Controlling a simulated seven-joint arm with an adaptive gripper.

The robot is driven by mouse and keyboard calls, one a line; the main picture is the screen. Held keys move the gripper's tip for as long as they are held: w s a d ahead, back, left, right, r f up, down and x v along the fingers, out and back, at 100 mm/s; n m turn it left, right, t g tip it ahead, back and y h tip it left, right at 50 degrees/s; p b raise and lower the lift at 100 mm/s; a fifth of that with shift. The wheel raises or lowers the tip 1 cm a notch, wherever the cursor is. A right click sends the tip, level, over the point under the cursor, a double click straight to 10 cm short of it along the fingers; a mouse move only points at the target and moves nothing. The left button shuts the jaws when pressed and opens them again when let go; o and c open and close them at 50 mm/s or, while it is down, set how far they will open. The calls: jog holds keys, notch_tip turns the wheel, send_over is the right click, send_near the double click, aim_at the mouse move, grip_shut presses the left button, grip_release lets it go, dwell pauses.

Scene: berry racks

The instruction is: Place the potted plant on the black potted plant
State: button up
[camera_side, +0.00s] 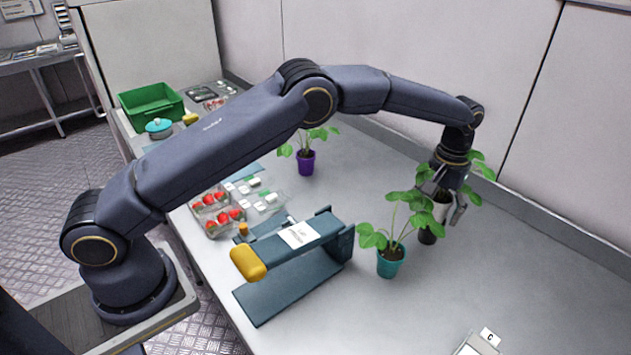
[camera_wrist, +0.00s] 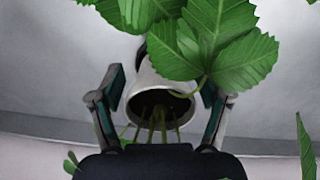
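A potted plant in a white pot (camera_side: 441,208) is at the right of the side view, tilted, right above a black pot (camera_side: 428,236); it seems to rest in it, though leaves partly hide the contact. In the wrist view the white pot (camera_wrist: 146,82) is between my fingers, its open rim and stems facing the camera, with green leaves (camera_wrist: 225,50) over it. My gripper (camera_side: 440,205) is around the white pot with its fingers spread, and narrow gaps show beside the pot in the wrist view (camera_wrist: 163,92).
A plant in a teal pot (camera_side: 390,262) stands just left of my gripper. A purple pot (camera_side: 305,162) stands farther back. A blue stand with a yellow end (camera_side: 250,262), strawberry boxes (camera_side: 218,215) and a green crate (camera_side: 150,105) are left.

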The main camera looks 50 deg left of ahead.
jog(key=shift+r, duration=0.1)
notch_tip(320, 180, up, 14)
jog(key=a, duration=0.1)
jog(key=s+a+r+t, duration=0.2)
jog(key=s+a+r, duration=0.7)
jog(key=s+r, duration=0.2)
jog(key=s+a+f+m+t, duration=0.1)
jog(key=s+a+f, duration=0.1)
jog(key=s, duration=0.6)
jog(key=s+a+f+t, duration=0.1)
jog(key=s+a+f, duration=0.1)
jog(key=s, duration=0.6)
jog(key=s+a+f+m+t, duration=0.1)
jog(key=s+a, duration=0.3)
jog(key=s, duration=0.4)
jog(key=shift+f+m+t, duration=0.3)
jog(key=shift+f, duration=0.45)
